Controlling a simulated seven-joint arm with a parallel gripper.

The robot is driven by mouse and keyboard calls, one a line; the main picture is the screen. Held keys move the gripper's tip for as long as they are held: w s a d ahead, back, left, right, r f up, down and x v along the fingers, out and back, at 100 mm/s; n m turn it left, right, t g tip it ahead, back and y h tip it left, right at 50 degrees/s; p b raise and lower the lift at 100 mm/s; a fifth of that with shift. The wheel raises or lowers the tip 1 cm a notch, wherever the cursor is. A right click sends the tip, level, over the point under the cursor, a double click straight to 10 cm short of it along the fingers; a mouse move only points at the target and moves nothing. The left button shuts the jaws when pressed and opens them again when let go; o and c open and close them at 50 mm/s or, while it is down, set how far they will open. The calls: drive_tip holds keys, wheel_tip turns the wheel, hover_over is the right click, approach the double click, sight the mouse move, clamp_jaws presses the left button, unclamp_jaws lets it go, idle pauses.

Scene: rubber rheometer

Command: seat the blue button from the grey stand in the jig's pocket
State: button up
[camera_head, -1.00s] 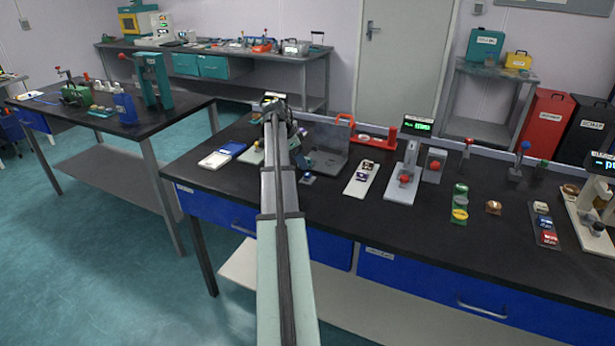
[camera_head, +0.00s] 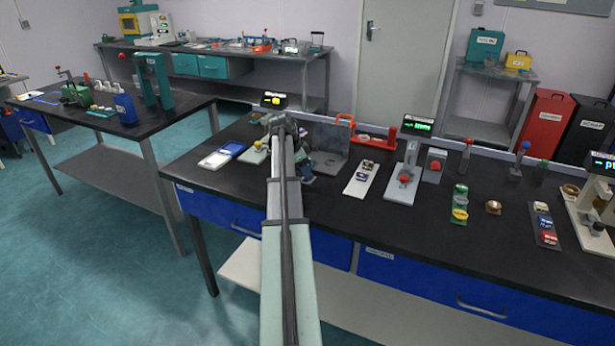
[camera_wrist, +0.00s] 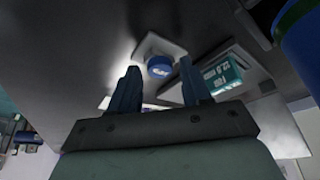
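In the wrist view the round blue button (camera_wrist: 159,67) sits on a small light-grey stand (camera_wrist: 150,44). My gripper (camera_wrist: 160,78) is open, its two dark fingers apart, with the button showing between and just beyond the fingertips. I see no contact between the fingers and the button. In the head view my gripper (camera_head: 304,168) is low over the left part of the black bench, and my arm hides the button and stand. I cannot make out the jig's pocket for sure in either view.
A teal block marked 12.0 mm (camera_wrist: 222,75) lies close to the right finger in the wrist view. A large blue cylinder (camera_wrist: 303,40) is at its right edge. On the bench, a grey plate with an orange handle (camera_head: 330,140) stands close behind my gripper.

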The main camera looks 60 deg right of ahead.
clamp_jaws()
